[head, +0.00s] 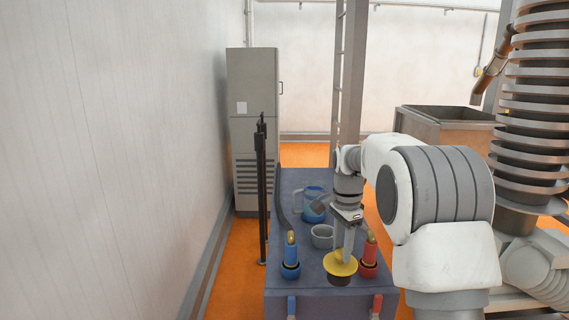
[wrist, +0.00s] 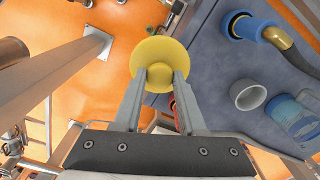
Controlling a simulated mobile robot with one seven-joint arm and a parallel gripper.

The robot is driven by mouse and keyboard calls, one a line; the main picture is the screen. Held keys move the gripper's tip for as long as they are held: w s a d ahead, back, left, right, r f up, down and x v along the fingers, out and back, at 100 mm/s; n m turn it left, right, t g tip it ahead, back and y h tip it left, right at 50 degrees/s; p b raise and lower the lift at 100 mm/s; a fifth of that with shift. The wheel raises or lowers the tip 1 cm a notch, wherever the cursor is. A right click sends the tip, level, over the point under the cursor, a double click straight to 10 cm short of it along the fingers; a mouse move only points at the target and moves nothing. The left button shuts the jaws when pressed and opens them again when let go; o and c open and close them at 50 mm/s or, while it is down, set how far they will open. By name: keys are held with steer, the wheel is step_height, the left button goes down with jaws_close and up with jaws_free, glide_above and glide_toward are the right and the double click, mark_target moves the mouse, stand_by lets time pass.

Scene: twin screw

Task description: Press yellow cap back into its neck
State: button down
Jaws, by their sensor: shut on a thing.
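The yellow cap (head: 341,264) is a round disc with a raised knob, above the front part of the dark blue bench top (head: 312,292). My gripper (head: 344,250) points down and is shut on the knob; in the wrist view the two fingers (wrist: 161,80) close on the knob of the yellow cap (wrist: 147,52). A short dark cylinder (head: 341,280) shows directly under the disc in the head view. I cannot tell whether it is the neck or part of the cap, or whether a gap lies between. The wrist view hides what is under the cap.
A blue socket with a brass-ended hose (head: 290,268) stands left of the cap, a red one (head: 368,268) close on its right. A grey cup (head: 322,240) and a blue jug (head: 313,212) stand behind. A metal post (head: 353,90) rises beyond.

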steer(key=s+f+n, duration=1.3)
steer(key=f, duration=0.3)
steer(key=shift+s+n, duration=0.3)
steer(key=shift+s, duration=0.1)
stand_by(0.4)
